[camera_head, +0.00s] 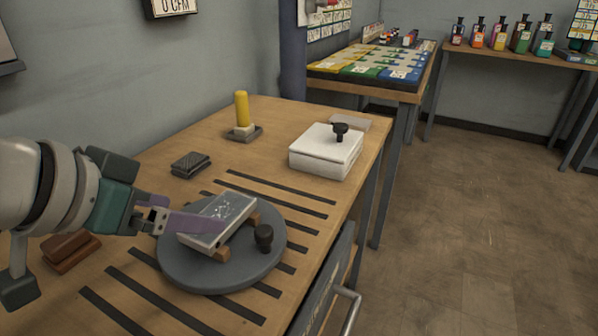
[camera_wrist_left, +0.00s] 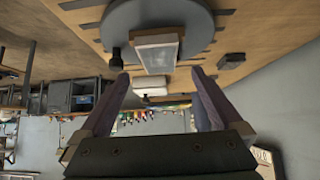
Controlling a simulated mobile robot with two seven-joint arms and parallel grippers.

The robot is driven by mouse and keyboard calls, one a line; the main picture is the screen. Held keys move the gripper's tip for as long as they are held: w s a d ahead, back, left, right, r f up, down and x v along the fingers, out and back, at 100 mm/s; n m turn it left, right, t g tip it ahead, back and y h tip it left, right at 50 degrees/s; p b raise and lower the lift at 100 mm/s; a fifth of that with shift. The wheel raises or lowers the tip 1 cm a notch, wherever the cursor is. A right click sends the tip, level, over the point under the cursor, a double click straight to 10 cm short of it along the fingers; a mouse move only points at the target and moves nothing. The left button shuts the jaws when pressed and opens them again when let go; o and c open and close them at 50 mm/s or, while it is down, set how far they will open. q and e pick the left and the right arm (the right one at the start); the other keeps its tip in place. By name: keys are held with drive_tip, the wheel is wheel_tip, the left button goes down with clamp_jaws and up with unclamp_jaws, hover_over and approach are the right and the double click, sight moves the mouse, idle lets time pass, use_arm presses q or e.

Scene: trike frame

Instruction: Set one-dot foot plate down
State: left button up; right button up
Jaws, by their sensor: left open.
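A pale grey rectangular plate (camera_head: 222,215) with white marks on its top lies tilted on wooden blocks (camera_head: 221,254) over a round grey turntable (camera_head: 210,281). I take it for the foot plate, but cannot make out a single dot. In the left wrist view the plate (camera_wrist_left: 157,55) shows beyond the fingertips, between their lines. My left gripper (camera_head: 208,222) has purple fingers at the plate's left side; in the left wrist view its fingers (camera_wrist_left: 160,75) are wide apart with nothing between them. Whether a finger touches the plate is unclear. My right gripper is not in view.
A black knob (camera_head: 263,237) stands on the turntable's right side. A white box (camera_head: 326,152), a yellow post on a base (camera_head: 242,115), a dark stack (camera_head: 190,165) and brown blocks (camera_head: 71,248) stand around on the wooden bench. Dark slots (camera_head: 275,193) cross the bench top.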

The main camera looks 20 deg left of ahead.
sight(218, 216)
use_arm(q)
drive_tip(key=b+x, duration=0.1)
drive_tip(key=x, duration=0.5)
drive_tip(key=shift+w, duration=0.1)
drive_tip(key=shift+c, duration=0.2)
drive_tip(key=c, duration=1.5)
drive_tip(key=shift+r, duration=0.1)
clamp_jaws()
drive_tip(key=shift+r, duration=0.1)
